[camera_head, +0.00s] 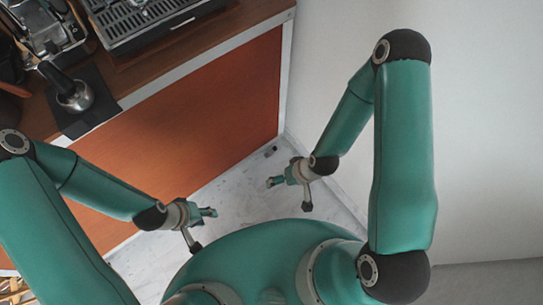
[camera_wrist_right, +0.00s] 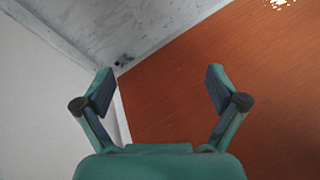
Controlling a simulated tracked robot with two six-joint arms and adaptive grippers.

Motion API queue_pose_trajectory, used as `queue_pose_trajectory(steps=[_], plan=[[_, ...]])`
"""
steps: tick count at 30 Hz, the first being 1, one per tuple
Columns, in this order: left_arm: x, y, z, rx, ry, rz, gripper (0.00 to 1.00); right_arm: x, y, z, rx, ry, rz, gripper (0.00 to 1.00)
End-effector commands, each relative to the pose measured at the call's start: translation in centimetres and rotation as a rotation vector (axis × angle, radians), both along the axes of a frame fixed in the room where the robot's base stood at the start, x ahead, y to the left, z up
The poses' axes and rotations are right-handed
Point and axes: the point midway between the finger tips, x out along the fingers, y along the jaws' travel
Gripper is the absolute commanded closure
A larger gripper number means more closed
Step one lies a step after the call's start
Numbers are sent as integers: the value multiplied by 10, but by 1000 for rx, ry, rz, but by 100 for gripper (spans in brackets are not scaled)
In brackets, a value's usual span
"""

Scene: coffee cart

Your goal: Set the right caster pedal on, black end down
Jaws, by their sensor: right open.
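The right caster (camera_head: 270,151) is a small dark shape at the foot of the cart's right corner, on the floor. It also shows in the right wrist view (camera_wrist_right: 124,61), left of centre and ahead of the fingers. Its pedal is too small to make out, so I cannot tell which end is down. My right gripper (camera_head: 272,182) is just in front of the caster in the head view, apart from it. Its fingers (camera_wrist_right: 160,76) are spread wide and empty. My left gripper (camera_head: 209,212) hangs before the cart panel; its finger gap is unclear.
The cart's orange panel (camera_head: 190,130) stands ahead, with a white wall (camera_head: 350,60) on the right. Pale marbled floor (camera_head: 240,195) lies clear between them. On the cart top are an espresso machine's drip tray (camera_head: 150,20) and a portafilter (camera_head: 75,95) on a black mat (camera_head: 100,110).

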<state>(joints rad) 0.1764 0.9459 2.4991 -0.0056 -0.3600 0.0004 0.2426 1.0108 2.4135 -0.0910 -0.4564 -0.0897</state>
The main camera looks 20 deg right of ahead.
Motion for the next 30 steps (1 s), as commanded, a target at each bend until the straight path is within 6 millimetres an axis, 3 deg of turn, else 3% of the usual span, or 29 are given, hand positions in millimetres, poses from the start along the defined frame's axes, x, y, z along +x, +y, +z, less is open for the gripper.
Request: queue_pose_trajectory(steps=[1, 6, 12, 18, 24, 30], plan=[[0, 0, -36, 0, 1, 0, 60, 13, -4, -46, -4, -50, 15, 0], [0, 0, -108, 0, 1, 0, 60, 65, -21, -148, -40, -279, 96, 0], [0, 0, -189, 0, 1, 0, 60, 116, -46, -259, -121, -564, 182, 0], [0, 0, -266, 0, 0, 0, 60, 149, -71, -356, -235, -831, 252, 0], [0, 0, -316, 0, 0, 0, 60, 161, -89, -414, -343, -1020, 294, 0], [0, 0, -333, 0, 0, 0, 60, 165, -96, -432, -397, -1105, 311, 0]])
